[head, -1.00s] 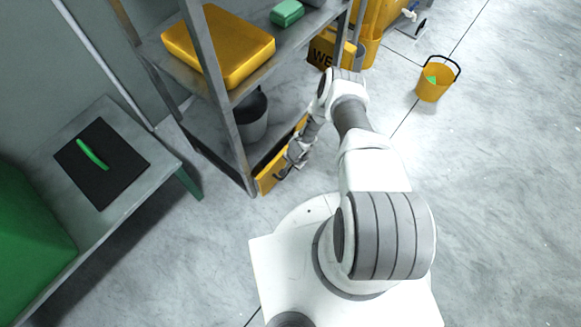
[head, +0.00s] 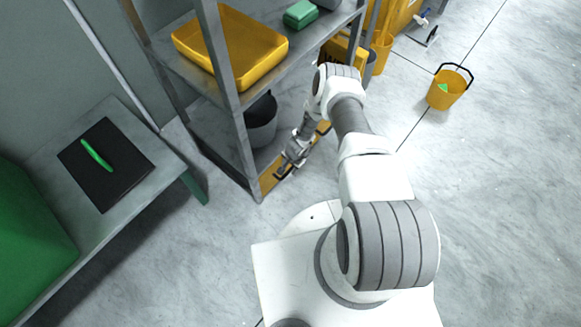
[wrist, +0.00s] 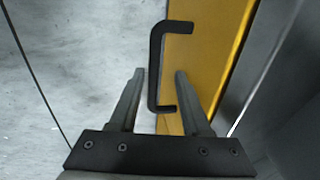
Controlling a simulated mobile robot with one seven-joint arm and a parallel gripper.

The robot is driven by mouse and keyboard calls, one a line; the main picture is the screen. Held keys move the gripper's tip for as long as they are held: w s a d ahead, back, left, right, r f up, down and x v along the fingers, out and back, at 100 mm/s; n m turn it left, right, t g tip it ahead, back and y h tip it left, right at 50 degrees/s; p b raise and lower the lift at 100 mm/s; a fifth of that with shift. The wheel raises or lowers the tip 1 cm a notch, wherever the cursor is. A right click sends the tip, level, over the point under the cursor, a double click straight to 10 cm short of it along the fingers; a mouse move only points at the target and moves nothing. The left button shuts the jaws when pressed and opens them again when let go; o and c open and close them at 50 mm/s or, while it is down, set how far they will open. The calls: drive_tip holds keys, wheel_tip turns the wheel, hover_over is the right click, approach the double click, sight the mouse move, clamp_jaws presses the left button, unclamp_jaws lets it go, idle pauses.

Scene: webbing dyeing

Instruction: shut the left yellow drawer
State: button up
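The yellow drawer (head: 267,182) is at the bottom of the grey metal shelf in the head view. Its front looks close to flush with the shelf frame; my arm hides part of it. In the wrist view the yellow drawer front (wrist: 198,60) carries a black bar handle (wrist: 155,62). My gripper (wrist: 159,73) is open, one finger on each side of the handle, with visible space on both sides. In the head view my gripper (head: 284,169) is low in front of the drawer.
A low table (head: 165,160) stands at left. A yellow bucket (head: 445,95) stands on the floor at right, with clear floor around it.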

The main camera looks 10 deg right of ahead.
drive_tip(key=shift+s, duration=0.1)
wheel_tip(320, 180, up, 17)
drive_tip(key=s+d+p, duration=0.2)
drive_tip(key=p, duration=0.5)
drive_tip(key=shift+s, duration=0.3)
